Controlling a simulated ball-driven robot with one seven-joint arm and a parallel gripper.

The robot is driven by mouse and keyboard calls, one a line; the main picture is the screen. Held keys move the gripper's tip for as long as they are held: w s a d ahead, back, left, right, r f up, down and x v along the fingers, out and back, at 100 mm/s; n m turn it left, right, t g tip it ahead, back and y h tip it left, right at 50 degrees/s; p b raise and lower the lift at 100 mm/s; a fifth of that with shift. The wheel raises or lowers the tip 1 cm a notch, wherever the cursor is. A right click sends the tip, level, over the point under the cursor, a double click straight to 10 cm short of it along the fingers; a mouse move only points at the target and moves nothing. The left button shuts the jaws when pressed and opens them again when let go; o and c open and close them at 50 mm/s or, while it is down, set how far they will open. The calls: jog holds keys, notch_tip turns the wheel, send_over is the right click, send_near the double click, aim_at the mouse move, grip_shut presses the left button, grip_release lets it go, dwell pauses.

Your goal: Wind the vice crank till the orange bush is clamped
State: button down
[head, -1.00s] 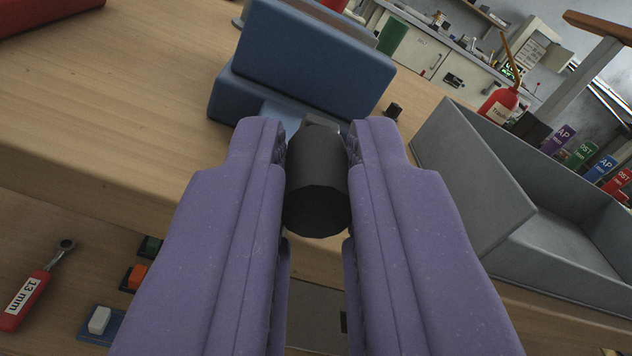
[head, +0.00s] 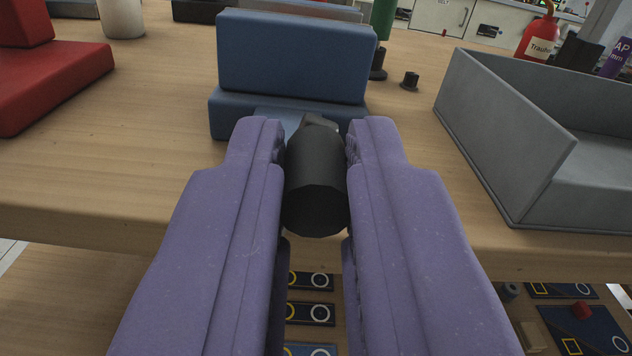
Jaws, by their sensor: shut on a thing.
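The vice (head: 296,56) is a blue block body on the wooden bench, straight ahead of my gripper. Its crank knob (head: 315,190) is a dark, faceted cylinder at the near side of the vice. My gripper (head: 316,165) has two purple fingers shut on this knob, one on each side. A small grey metal part (head: 319,121) shows just behind the knob. The rest of the crank is hidden by the fingers and knob. I cannot make out the orange bush; the vice's jaw opening is not visible from here.
A grey open tray (head: 545,130) stands to the right on the bench (head: 110,180). A red block (head: 45,75) is at the left. A red bottle (head: 541,38) and a small black peg (head: 410,81) stand farther back. Below the bench edge are dark marked plates (head: 308,312).

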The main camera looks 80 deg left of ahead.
jog(key=shift+f, duration=0.1)
jog(key=c, duration=1.1)
grip_release()
jog(key=shift+d, duration=0.1)
jog(key=d, duration=0.7)
jog(key=shift+s+d+p, duration=0.3)
jog(key=shift+d+p, duration=0.05)
jog(key=shift+p, duration=0.05)
